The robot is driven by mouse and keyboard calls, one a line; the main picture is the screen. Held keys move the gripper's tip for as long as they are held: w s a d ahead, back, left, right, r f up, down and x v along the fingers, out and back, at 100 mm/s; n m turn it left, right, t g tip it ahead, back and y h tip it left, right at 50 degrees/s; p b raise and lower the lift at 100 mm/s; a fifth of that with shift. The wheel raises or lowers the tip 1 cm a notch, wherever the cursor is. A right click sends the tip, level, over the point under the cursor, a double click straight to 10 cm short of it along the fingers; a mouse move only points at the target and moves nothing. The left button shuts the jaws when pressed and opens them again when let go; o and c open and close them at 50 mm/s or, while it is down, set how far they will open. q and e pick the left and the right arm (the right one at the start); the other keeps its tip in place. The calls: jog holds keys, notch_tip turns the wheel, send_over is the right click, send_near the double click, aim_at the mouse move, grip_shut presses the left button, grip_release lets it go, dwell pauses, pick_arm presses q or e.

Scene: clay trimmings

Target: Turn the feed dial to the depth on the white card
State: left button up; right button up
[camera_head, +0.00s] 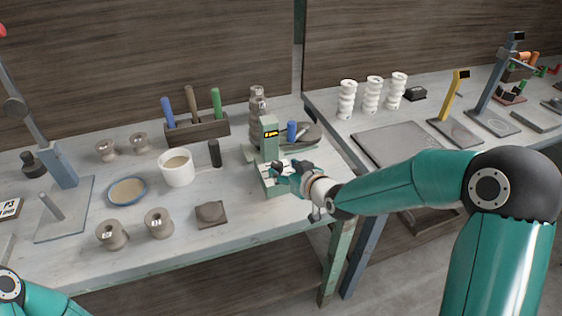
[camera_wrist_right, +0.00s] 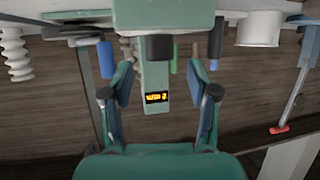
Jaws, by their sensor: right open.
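The green machine (camera_head: 269,140) stands near the right end of the left bench, with a small lit yellow display (camera_head: 271,133). In the right wrist view the machine (camera_wrist_right: 165,15) is seen close up, its display (camera_wrist_right: 157,97) too blurred to read. A dark knob (camera_wrist_right: 160,47), which looks like the feed dial, sits on it. My right gripper (camera_head: 284,172) is at the machine's front; in the wrist view its open fingers (camera_wrist_right: 160,75) lie either side of the knob, apart from it. A white card (camera_head: 10,210) marked P3 is at the far left. My left gripper is out of view.
A tool block (camera_head: 197,130), a white pot (camera_head: 177,167), a dark cylinder (camera_head: 214,153) and a brown block (camera_head: 211,213) stand left of the machine. Stacked brown pieces (camera_head: 257,104) stand behind it. Free bench shows along the front edge.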

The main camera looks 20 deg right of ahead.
aim_at(279, 166)
jog(key=x, duration=0.5)
jog(key=shift+p, duration=0.4)
